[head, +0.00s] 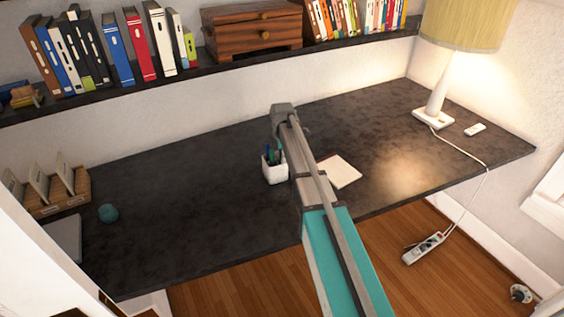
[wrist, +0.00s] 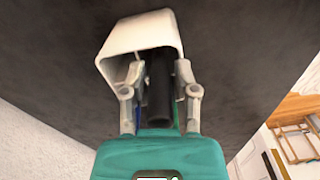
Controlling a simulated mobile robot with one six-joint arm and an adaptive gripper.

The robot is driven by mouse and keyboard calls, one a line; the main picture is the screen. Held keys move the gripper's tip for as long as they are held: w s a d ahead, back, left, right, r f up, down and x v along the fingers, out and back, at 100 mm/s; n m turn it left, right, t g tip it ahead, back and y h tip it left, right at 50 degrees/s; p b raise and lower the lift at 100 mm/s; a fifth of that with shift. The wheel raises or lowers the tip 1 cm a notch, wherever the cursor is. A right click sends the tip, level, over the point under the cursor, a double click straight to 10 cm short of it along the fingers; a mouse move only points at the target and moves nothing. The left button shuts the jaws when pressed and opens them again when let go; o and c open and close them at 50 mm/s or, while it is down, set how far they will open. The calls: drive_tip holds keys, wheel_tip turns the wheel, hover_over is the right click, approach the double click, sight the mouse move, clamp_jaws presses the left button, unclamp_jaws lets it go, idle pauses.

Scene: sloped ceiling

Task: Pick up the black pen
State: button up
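In the wrist view, the black pen (wrist: 160,88) is a thick dark cylinder. It stands in the white pen cup (wrist: 146,34) and comes out towards my gripper (wrist: 161,72). The two grey fingers are on either side of the pen, with their tips at the cup's mouth. I cannot tell whether they touch the pen. Parts of a blue pen (wrist: 138,116) and a green pen (wrist: 176,118) show beside it. In the head view, the pen cup (head: 272,170) stands on the desk beside my arm. My gripper's fingers and the black pen cannot be made out there.
The dark desk (head: 190,210) is mostly clear. A pale notepad (head: 338,171) lies right of my arm. A bookshelf (head: 220,67) overhangs the back.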

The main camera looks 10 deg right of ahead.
drive_tip(key=c, duration=0.3)
drive_tip(key=shift+c, duration=0.2)
drive_tip(key=shift+r, duration=0.15)
wheel_tip(320, 180, up, 10)
drive_tip(key=p, duration=1)
drive_tip(key=shift+f, duration=0.2)
idle(0.5)
